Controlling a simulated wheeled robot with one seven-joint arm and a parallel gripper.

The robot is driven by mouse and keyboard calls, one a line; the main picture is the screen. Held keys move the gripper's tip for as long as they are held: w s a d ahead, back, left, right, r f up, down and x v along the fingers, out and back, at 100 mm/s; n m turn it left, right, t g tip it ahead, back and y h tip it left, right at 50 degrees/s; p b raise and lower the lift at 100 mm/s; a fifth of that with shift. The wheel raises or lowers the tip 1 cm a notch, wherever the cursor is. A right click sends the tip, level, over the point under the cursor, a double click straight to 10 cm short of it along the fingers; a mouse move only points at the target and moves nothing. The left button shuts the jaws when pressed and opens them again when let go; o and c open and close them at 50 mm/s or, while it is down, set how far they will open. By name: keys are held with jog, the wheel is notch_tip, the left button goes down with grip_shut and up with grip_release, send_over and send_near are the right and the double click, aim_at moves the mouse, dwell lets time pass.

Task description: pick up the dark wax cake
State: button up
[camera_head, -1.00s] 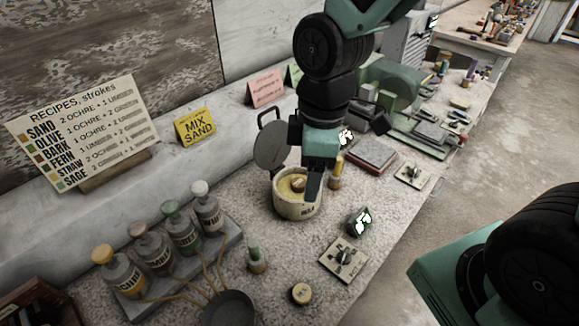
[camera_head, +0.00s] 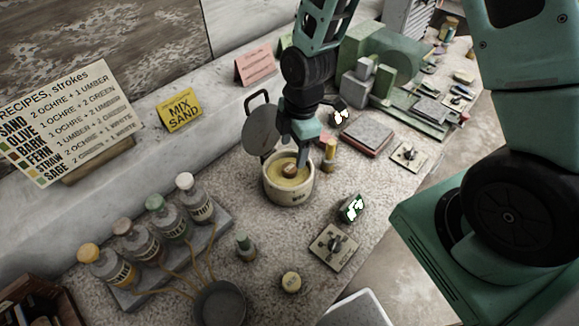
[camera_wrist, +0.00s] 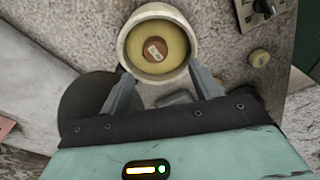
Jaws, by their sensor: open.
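The dark wax cake appears to be the small brown round piece (camera_head: 289,170) with a pale label, lying inside a cream pot (camera_head: 290,195) on yellow contents. The wrist view shows the cake (camera_wrist: 155,48) near the middle of the pot, its label facing up. My gripper (camera_head: 303,152) is above the pot's back edge. In the wrist view its two fingers (camera_wrist: 160,70) are wide apart near the pot's near rim, with nothing between them. The cake lies beyond the fingertips, and I see no contact.
The pot's grey lid (camera_head: 261,130) stands open behind it. A wooden-handled tool (camera_head: 329,157) and a dark green block (camera_head: 352,209) stand to the right. A switch plate (camera_head: 333,246) lies in front. Labelled bottles (camera_head: 160,215) stand at left. Bare counter surrounds the pot's front.

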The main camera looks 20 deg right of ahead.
aim_at(290, 167)
notch_tip(290, 167, down, 2)
jog(key=shift+a+f, duration=0.1)
jog(key=shift+a, duration=0.05)
jog(key=shift+w+a+f+p, duration=0.1)
jog(key=shift+w+f+p, duration=0.1)
jog(key=shift+f+p, duration=0.85)
jog(key=shift+w+a+f+p, duration=0.15)
jog(key=shift+f+p, duration=0.2)
jog(key=shift+f, duration=1.25)
jog(key=shift+d, duration=0.1)
jog(key=c, duration=1.1)
